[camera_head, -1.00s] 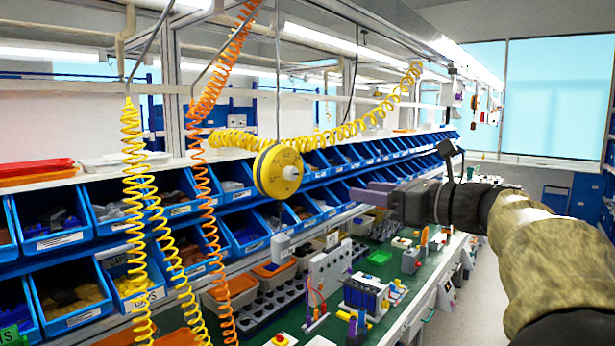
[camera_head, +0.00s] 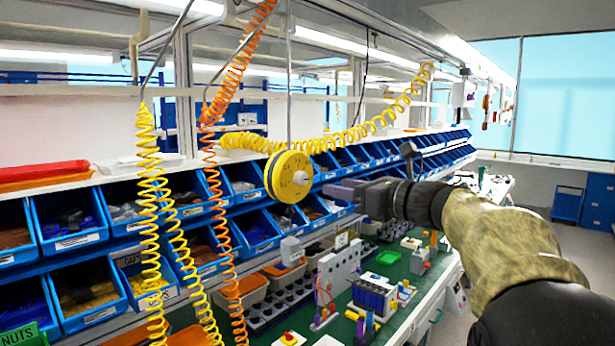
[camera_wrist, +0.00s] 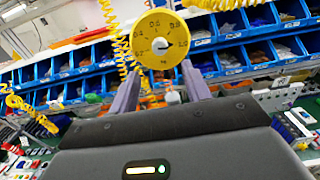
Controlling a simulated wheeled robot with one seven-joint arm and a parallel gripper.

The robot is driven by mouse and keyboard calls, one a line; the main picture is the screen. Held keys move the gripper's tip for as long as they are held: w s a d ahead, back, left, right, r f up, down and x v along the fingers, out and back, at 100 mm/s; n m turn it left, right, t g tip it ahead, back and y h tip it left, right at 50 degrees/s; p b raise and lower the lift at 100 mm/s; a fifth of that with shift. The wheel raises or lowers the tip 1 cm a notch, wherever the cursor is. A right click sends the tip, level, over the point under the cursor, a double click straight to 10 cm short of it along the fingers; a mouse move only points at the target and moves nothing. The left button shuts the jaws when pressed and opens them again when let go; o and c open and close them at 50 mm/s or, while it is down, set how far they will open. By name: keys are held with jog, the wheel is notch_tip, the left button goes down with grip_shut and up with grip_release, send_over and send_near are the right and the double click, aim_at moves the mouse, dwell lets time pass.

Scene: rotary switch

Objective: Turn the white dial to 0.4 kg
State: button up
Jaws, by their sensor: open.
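The numbers are small; 0.4 seems to be at the upper left, and I cannot tell the dial's exact setting. My gripper (camera_head: 344,192) is open and empty, to the right of the balancer and apart from it. In the wrist view my gripper's two purple-grey fingers (camera_wrist: 160,85) point toward the dial, below it on either side.
Yellow coiled hoses (camera_head: 158,215) and an orange one (camera_head: 222,230) hang at the left. Blue bins (camera_head: 88,295) with small parts line the shelves behind. The green bench (camera_head: 392,268) below holds several small devices. Open air lies between my gripper and the balancer.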

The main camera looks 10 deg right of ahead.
aim_at(304, 180)
jog(key=p+x, duration=0.2)
jog(key=x, duration=0.7)
